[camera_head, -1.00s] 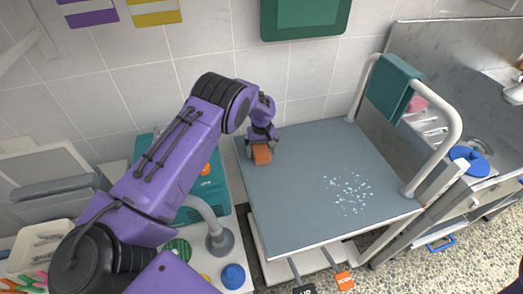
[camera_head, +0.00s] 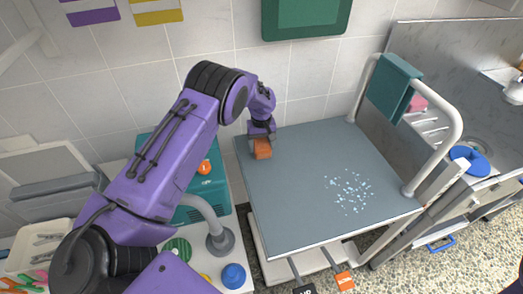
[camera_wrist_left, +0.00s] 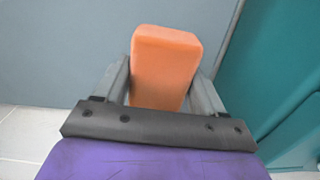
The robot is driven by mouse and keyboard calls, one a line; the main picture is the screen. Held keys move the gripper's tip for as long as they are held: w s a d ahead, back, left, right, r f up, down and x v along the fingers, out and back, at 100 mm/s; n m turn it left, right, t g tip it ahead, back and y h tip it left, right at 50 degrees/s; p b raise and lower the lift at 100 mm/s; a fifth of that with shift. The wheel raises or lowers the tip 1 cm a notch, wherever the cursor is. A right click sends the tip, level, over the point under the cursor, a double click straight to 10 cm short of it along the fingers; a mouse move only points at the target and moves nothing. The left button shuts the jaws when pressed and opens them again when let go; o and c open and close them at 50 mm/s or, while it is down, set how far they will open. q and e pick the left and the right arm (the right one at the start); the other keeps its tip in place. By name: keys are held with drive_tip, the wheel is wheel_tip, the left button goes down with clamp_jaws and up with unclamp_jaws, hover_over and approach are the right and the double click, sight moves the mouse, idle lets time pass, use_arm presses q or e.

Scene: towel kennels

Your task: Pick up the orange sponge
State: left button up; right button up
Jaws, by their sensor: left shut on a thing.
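The orange sponge (camera_head: 263,150) is at the far left corner of the grey table top. My left gripper (camera_head: 262,139) is shut on it from above. In the left wrist view the sponge (camera_wrist_left: 164,62) stands between the two grey fingers of the gripper (camera_wrist_left: 164,82), which touch its sides. Whether the sponge still touches the table is hard to tell. My right gripper is not in view.
The grey table (camera_head: 300,190) is mostly bare, with a patch of pale blue specks (camera_head: 348,193) at its right. A white rail with a teal towel (camera_head: 393,84) stands at the right edge. A teal box (camera_head: 200,195) stands left of the table.

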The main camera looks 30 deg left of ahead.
use_arm(q)
drive_tip(key=s+d+r+b, duration=0.2)
drive_tip(key=s+d+r, duration=0.6)
drive_tip(key=d, duration=0.3)
drive_tip(key=shift+d+r, duration=0.25)
drive_tip(key=shift+r, duration=0.65)
